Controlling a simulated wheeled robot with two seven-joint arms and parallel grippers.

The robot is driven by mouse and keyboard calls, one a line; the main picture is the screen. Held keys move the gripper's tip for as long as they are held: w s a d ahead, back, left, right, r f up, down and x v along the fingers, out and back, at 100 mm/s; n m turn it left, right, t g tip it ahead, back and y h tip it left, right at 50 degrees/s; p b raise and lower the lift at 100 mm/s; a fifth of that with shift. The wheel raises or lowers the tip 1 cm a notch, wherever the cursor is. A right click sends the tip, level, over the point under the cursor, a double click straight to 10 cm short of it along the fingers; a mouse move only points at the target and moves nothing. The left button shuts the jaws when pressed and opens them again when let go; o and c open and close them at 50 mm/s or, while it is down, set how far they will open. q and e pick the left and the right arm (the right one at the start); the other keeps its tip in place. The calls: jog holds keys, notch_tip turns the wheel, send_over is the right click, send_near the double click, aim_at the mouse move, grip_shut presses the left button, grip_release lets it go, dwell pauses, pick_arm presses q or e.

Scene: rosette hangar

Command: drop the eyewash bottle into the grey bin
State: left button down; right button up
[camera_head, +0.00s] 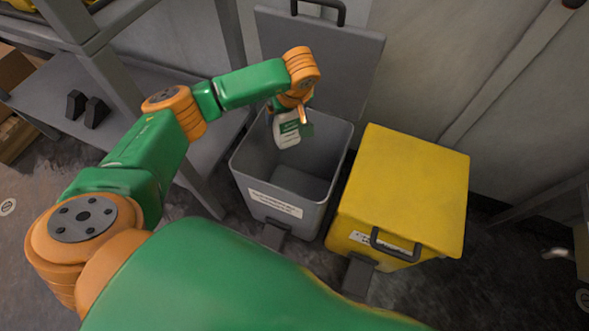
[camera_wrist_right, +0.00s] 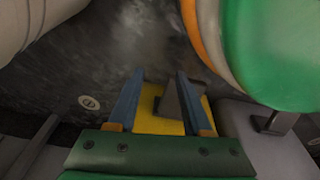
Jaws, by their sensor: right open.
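The grey bin (camera_head: 335,168) stands open, its lid (camera_head: 340,65) tipped up against the wall and a white label on its front. The eyewash bottle (camera_head: 287,131), white with a green label, is over the bin's opening, slightly tilted. My left gripper (camera_head: 304,117) reaches in from the left and appears shut on the bottle; the wrist and fingers partly hide its top. My right gripper (camera_wrist_right: 160,76) shows only in the right wrist view, with its two blue fingers apart and nothing between them.
A yellow bin (camera_head: 408,185) with a shut lid and black handle stands right of the grey bin. Both have pedals in front. A grey shelf (camera_head: 205,145) stands close on the left, with small dark objects (camera_head: 85,107) on it. The wall is close behind the bins.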

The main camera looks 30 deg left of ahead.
aim_at(289, 113)
pick_arm(q)
notch_tip(289, 113, down, 3)
jog(key=shift+r+b, duration=0.1)
jog(key=shift+b, duration=0.6)
jog(key=shift+f, duration=0.2)
pick_arm(e)
jog(key=shift+w+a+r, duration=0.15)
jog(key=shift+w+a, duration=0.7)
jog(key=shift+w, duration=0.25)
pick_arm(q)
grip_release()
jog(key=shift+r, duration=0.1)
jog(key=p+v, duration=0.2)
jog(key=v, duration=0.4)
jog(key=shift+r, duration=0.2)
jog(key=shift+s+d+r, duration=0.15)
jog(key=shift+d+r, duration=0.05)
jog(key=shift+r, duration=0.15)
pick_arm(e)
jog(key=shift+s+d+f, duration=0.2)
jog(key=shift+s+d, duration=0.5)
jog(key=shift+s, duration=0.25)
